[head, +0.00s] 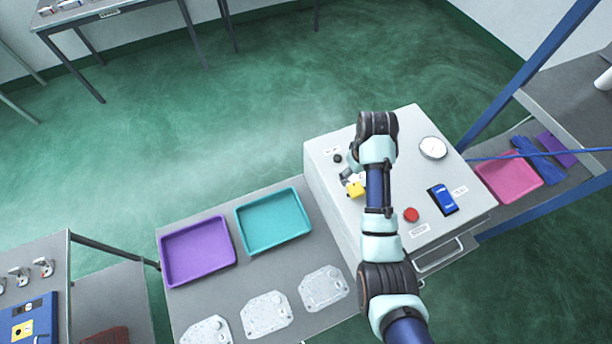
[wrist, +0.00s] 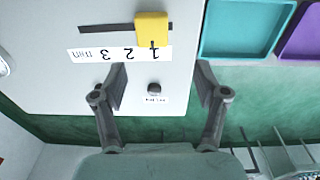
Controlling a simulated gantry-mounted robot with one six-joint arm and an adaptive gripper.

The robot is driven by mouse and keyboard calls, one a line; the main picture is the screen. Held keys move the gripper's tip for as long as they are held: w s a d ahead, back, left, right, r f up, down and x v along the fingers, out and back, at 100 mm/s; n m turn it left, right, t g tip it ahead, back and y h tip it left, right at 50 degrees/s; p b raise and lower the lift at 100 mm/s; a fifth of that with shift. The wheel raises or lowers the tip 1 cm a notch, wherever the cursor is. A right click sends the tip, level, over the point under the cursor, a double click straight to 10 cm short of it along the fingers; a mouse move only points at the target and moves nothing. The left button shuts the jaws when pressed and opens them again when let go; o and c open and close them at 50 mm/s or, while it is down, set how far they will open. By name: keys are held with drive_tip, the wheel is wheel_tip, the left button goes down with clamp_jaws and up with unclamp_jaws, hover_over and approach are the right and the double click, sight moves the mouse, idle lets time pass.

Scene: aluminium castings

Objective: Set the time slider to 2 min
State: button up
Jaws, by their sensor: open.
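The time slider has a yellow knob (wrist: 152,27) on a dark slot (wrist: 105,29) in the top of the white machine (wrist: 40,75). Its pointer is at 1 on the scale label (wrist: 118,54), which reads 1, 2, 3 min and appears upside down in the wrist view. In the head view the yellow knob (head: 356,189) shows beside my arm. My gripper (wrist: 160,66) is open and empty, its fingers apart. In the wrist view the knob lies beyond the fingertips, not between them. In the head view my arm partly hides the panel.
A small dark knob (wrist: 154,88) with a label shows between the fingers. The panel also has a gauge (head: 432,148), a red button (head: 411,214) and a blue switch (head: 442,200). A teal tray (head: 273,222), a purple tray (head: 198,250) and flat castings (head: 267,313) lie left.

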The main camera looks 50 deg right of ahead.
sight(357, 189)
drive_tip(key=shift+s+d+f+g+y, duration=0.3)
drive_tip(key=shift+d, duration=0.1)
drive_tip(key=shift+s+f, duration=0.2)
drive_tip(key=shift+f, duration=0.05)
wheel_tip(357, 189, down, 8)
drive_tip(key=shift+s+r, duration=0.15)
drive_tip(key=shift+r, duration=0.1)
